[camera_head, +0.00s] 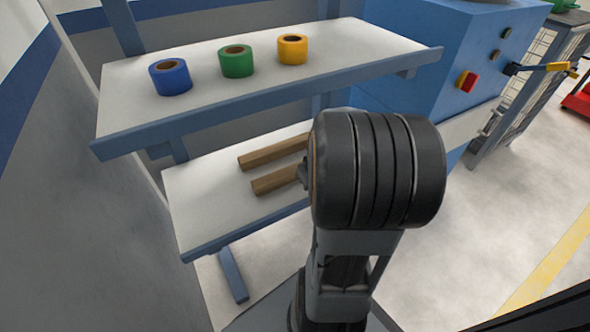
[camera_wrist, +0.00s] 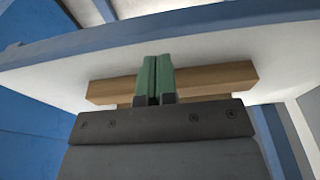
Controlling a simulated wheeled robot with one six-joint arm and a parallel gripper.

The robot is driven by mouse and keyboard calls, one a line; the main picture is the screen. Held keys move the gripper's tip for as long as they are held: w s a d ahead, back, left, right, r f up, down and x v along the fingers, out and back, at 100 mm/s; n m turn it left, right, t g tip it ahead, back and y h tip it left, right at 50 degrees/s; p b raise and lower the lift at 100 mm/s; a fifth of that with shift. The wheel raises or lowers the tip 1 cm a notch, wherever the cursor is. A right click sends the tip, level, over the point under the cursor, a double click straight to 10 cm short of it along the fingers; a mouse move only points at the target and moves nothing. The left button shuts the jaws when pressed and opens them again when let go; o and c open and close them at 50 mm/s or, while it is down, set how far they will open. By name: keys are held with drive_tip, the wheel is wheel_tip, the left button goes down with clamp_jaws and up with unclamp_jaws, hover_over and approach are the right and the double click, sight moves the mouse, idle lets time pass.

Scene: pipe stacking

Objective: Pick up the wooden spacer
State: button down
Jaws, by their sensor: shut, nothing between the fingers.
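Two wooden spacers lie side by side on the white lower shelf (camera_head: 205,208) in the head view: a far one (camera_head: 270,153) and a near one (camera_head: 274,181). My arm hides their right ends. In the wrist view one long spacer (camera_wrist: 215,78) spans the middle, and a second (camera_wrist: 125,98) shows only partly behind my gripper's body. My gripper (camera_wrist: 155,62) has two green fingers pressed together with nothing between them. They overlap the middle of the long spacer in the picture; I cannot tell whether they touch it. My gripper's fingers are hidden in the head view.
An upper shelf (camera_head: 130,98) sits above the spacers and holds blue (camera_head: 170,77), green (camera_head: 236,62) and yellow (camera_head: 292,50) tape rolls. A blue machine (camera_head: 425,60) stands to the right. The front left of the lower shelf is bare.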

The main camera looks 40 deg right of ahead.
drive_tip(key=w, duration=0.3)
drive_tip(key=w+d+b, duration=0.1)
drive_tip(key=w, duration=0.2)
drive_tip(key=w+b, duration=0.1)
drive_tip(key=w, duration=0.2)
drive_tip(key=shift+d+f, duration=0.1)
drive_tip(key=shift+d, duration=0.1)
drive_tip(key=shift+w+f+b, duration=0.2)
drive_tip(key=shift+w+b, duration=0.1)
drive_tip(key=shift+b, duration=0.2)
drive_tip(key=shift+s+f+b, duration=0.1)
drive_tip(key=shift+f+b, duration=0.2)
drive_tip(key=shift+f, duration=0.1)
drive_tip(key=shift+s+a+f, duration=0.1)
drive_tip(key=shift+s+f, duration=0.05)
drive_tip(key=shift+f, duration=0.05)
